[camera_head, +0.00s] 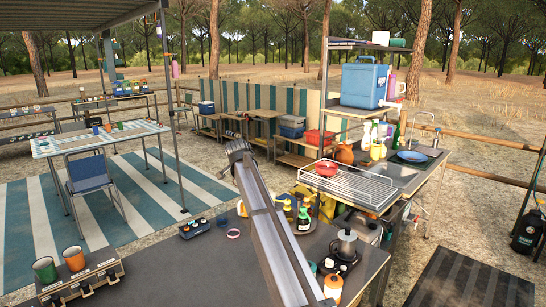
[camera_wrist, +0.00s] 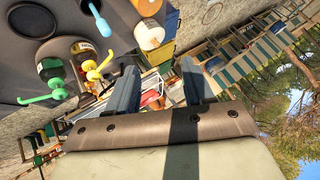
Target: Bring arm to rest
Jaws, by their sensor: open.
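My gripper (camera_wrist: 160,78) shows in the wrist view with its two dark fingers spread apart and nothing between them. The view is strongly tilted, with trees and sky at the lower right. In the head view my arm rises from the bottom edge over the dark tabletop (camera_head: 215,262); I cannot clearly make out the fingers there. Pump bottles with a yellow top (camera_wrist: 86,62) and a green top (camera_wrist: 50,76) appear left of the fingers in the wrist view, apart from them.
On the tabletop, bottles (camera_head: 304,219), a camp stove with a kettle (camera_head: 346,243) and an orange canister (camera_head: 333,287) stand right of my arm. A case with two cups (camera_head: 80,280) is at the left. A wire rack (camera_head: 352,188) is behind. Open ground lies beyond.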

